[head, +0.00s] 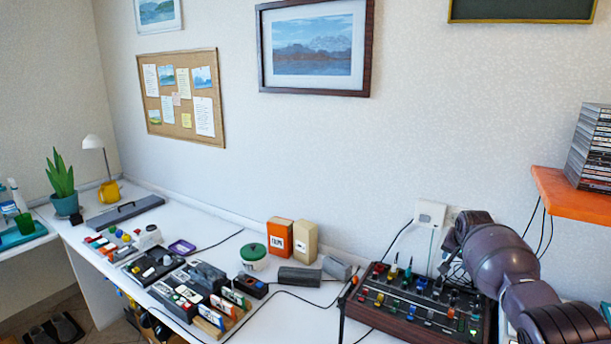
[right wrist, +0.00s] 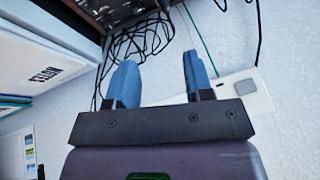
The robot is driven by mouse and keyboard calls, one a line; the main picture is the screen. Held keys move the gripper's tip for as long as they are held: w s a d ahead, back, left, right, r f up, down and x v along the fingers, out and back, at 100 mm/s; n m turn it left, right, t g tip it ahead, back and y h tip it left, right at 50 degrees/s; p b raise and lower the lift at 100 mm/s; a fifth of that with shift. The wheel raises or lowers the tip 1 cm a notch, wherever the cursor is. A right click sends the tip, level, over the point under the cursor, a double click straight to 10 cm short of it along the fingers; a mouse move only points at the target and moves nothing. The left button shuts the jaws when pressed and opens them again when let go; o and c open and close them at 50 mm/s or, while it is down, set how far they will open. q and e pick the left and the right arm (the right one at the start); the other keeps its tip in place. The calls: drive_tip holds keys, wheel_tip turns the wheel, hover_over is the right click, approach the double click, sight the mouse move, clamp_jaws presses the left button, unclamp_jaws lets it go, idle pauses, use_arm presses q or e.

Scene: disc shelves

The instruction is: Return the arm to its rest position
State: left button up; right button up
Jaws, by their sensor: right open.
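My right arm comes in at the right of the head view, bent over the right end of the white desk (head: 265,322); its gripper is hidden there. In the right wrist view my right gripper (right wrist: 156,82) shows two blue fingers standing apart, with nothing between them. Behind the fingers are tangled black cables (right wrist: 140,42) and a white wall plate (right wrist: 248,92). My left gripper is in neither view.
A mixer-like panel (head: 410,305) with colored knobs stands close to my right arm. An orange shelf (head: 575,192) bears a stack of disc cases (head: 590,150) above right. Orange and tan boxes, a green-lidded tub (head: 254,257) and several small devices crowd the desk.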

drive_tip(key=w+a+r+n+t, duration=0.2)
drive_tip(key=a+r+n+t, duration=0.3)
drive_tip(key=t, duration=0.1)
drive_tip(key=s+a+f+n+t+y, duration=0.1)
drive_tip(key=s+a+f+n+t, duration=0.2)
drive_tip(key=s, duration=0.4)
drive_tip(key=s+a+f+n+t+y, duration=0.1)
drive_tip(key=s+a+f+n, duration=0.2)
drive_tip(key=s+a, duration=0.35)
drive_tip(key=s+f+g, duration=0.1)
drive_tip(key=s+f, duration=0.4)
drive_tip(key=s, duration=0.7)
drive_tip(key=s+f+m+g, duration=0.1)
drive_tip(key=s+f, duration=0.5)
drive_tip(key=s, duration=0.6)
drive_tip(key=s+f+m+g, duration=0.1)
drive_tip(key=s+f, duration=0.4)
drive_tip(key=s, duration=0.7)
drive_tip(key=shift+f+h, duration=0.3)
drive_tip(key=shift+h, duration=0.1)
